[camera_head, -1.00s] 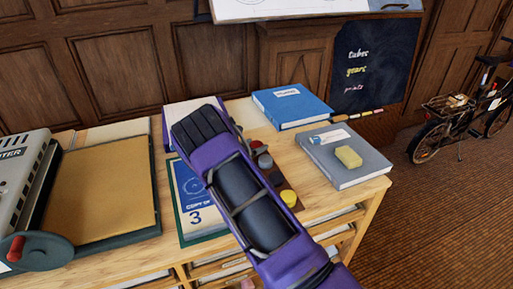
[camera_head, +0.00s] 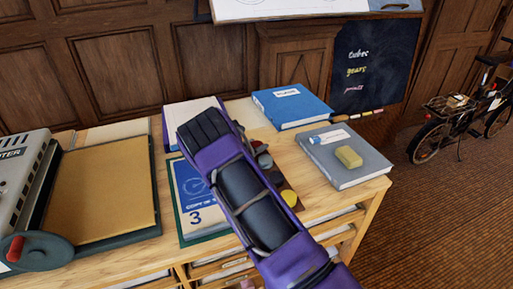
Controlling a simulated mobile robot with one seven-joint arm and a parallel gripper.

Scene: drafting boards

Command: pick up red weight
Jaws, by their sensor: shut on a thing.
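My purple and black arm crosses the middle of the view and covers most of my gripper (camera_head: 258,147). Only a small dark part of it shows at the arm's right edge, shut on the red weight (camera_head: 263,150). Just a sliver of red is visible there, so I cannot tell how far it is lifted. A grey weight (camera_head: 265,161) shows just below it. A yellow weight (camera_head: 289,198) stands at the near end of a dark brown holder (camera_head: 279,182), partly behind the arm.
A blue book (camera_head: 291,105) lies behind. A green-edged booklet (camera_head: 190,190) is left of the arm. A machine with a tan board (camera_head: 105,190) fills the left. Bare wood separates the books.

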